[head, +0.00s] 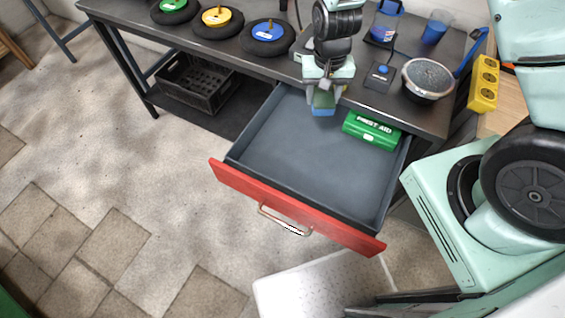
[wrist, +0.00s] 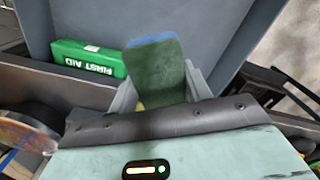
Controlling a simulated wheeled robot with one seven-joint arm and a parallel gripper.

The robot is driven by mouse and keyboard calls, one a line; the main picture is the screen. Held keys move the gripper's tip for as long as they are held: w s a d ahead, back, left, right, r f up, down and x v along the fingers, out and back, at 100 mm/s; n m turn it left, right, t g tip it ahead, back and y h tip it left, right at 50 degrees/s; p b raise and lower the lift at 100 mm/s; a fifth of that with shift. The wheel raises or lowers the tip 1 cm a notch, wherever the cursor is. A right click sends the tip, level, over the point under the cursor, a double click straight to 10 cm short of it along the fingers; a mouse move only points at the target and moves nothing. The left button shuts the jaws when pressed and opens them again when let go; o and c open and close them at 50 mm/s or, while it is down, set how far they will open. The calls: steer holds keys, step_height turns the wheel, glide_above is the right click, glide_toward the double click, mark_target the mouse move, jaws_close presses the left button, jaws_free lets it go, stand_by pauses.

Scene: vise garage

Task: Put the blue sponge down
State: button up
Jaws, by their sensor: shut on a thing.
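The blue sponge (head: 323,110) is held by my gripper (head: 322,92) above the back part of the open drawer (head: 310,155), as seen in the head view. In the wrist view the sponge (wrist: 154,68) sticks out past my gripper (wrist: 160,95), showing a dark green face and a blue far edge. My fingers are shut on it, one on each side. The head view does not show clearly whether the sponge touches the drawer floor.
A green first aid box (head: 371,130) lies in the drawer's back right corner. The drawer's middle and front are empty. The workbench (head: 140,30) behind holds several weight discs, a round speaker-like bowl (head: 428,78) and a blue cup (head: 436,27). A black crate (head: 197,82) sits underneath.

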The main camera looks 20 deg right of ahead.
mark_target(282, 156)
steer(key=s+a+f+m+b, duration=0.3)
steer(key=a+f+m+b, duration=0.3)
steer(key=a+b, duration=0.5)
steer(key=f, duration=1)
steer(key=shift+a, duration=0.3)
steer(key=shift+f, duration=0.1)
steer(key=o, duration=0.9)
steer(key=shift+o, duration=0.2)
